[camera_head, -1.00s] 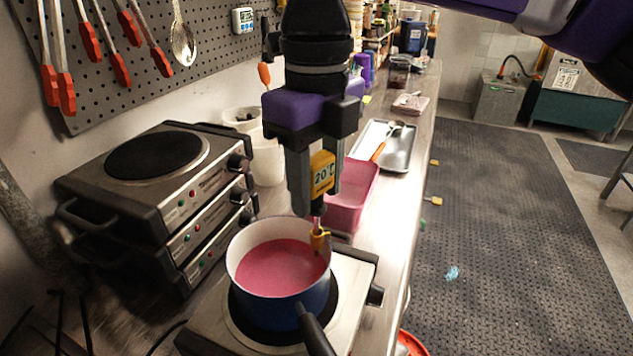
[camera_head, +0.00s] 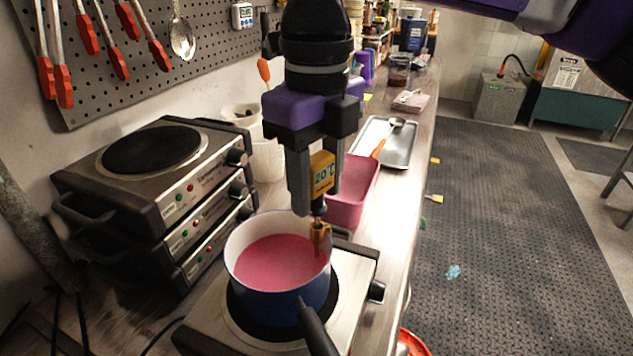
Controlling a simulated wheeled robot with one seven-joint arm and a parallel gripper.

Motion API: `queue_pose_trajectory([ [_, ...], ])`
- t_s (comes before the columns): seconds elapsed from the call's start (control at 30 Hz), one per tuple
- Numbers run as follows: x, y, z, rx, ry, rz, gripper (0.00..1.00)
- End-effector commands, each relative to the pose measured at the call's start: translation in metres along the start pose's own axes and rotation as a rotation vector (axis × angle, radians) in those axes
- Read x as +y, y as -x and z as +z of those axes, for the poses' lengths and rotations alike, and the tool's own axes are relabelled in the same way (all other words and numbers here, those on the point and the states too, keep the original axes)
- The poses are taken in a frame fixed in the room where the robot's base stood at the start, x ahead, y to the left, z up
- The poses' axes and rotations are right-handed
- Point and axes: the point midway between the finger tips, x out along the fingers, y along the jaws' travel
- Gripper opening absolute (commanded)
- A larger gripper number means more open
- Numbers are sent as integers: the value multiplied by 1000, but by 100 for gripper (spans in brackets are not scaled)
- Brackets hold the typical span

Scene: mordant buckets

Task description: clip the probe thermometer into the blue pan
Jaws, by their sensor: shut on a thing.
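The blue pan (camera_head: 283,304) stands on a hot plate, with pink liquid inside and its black handle toward the front right. My gripper (camera_head: 318,205) is above the pan's far right rim. It is shut on the yellow probe thermometer (camera_head: 322,174), whose display reads 20°C. The thermometer is upright, and its yellow clip (camera_head: 319,234) is at the inner side of the far right rim. I cannot tell whether the clip grips the rim. The probe's lower end is hard to make out at the liquid.
The hot plate (camera_head: 355,286) carries the pan. Stacked hot plates (camera_head: 160,165) stand close on the left. A pink tub (camera_head: 352,190) is just behind the gripper, with white containers (camera_head: 266,160) beside it. A metal tray (camera_head: 400,150) with a spoon lies farther back.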

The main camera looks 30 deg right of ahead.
Motion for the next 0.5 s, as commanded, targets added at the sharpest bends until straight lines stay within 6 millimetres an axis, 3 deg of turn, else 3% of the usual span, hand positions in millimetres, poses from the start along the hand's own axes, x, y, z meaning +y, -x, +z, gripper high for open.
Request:
queue_pose_trajectory([
  [0.5,0,-11,0,0,0,0,1],
])
